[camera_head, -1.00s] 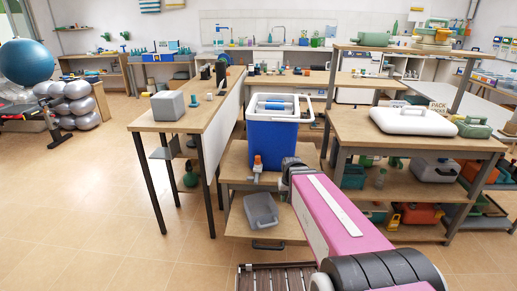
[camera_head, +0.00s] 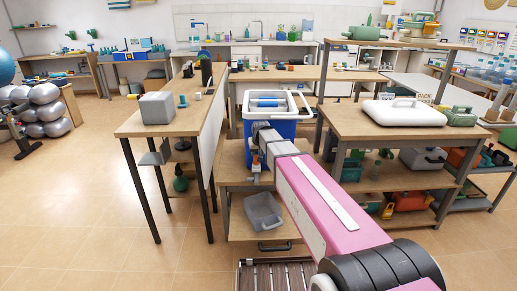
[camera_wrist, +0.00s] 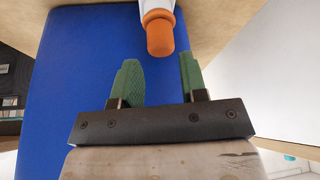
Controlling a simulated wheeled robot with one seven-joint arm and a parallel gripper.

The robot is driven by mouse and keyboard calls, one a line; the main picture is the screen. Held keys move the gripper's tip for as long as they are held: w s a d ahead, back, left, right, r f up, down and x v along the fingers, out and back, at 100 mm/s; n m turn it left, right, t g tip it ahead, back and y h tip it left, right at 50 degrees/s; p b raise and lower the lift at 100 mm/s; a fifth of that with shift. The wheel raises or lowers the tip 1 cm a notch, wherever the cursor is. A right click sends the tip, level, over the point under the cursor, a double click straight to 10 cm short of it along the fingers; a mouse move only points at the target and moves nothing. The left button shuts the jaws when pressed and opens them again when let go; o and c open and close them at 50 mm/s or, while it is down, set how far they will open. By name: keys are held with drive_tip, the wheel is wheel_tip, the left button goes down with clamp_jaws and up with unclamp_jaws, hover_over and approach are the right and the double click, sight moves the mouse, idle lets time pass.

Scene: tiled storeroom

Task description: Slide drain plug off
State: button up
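The drain plug (camera_head: 256,160) is an orange-tipped piece low on the front of a blue cooler (camera_head: 284,131). In the wrist view, the plug (camera_wrist: 160,36) has an orange cap on a white body at the top centre, against the blue cooler wall (camera_wrist: 75,75). My gripper (camera_wrist: 159,64) is open, with two green fingers spread apart. The orange cap lies just beyond the fingertips, roughly in line with the gap and nearer the right finger. Nothing is held between the fingers. In the head view my arm hides part of the cooler's front and the gripper is hard to make out.
The cooler stands on a low wooden shelf unit; a grey container (camera_head: 263,211) sits on the shelf below. A table with a grey box (camera_head: 157,108) stands left. A table with a white case (camera_head: 404,113) stands right. The floor at front left is clear.

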sight(256, 156)
drive_tip(key=shift+x, duration=2.75)
drive_tip(key=c, duration=0.6)
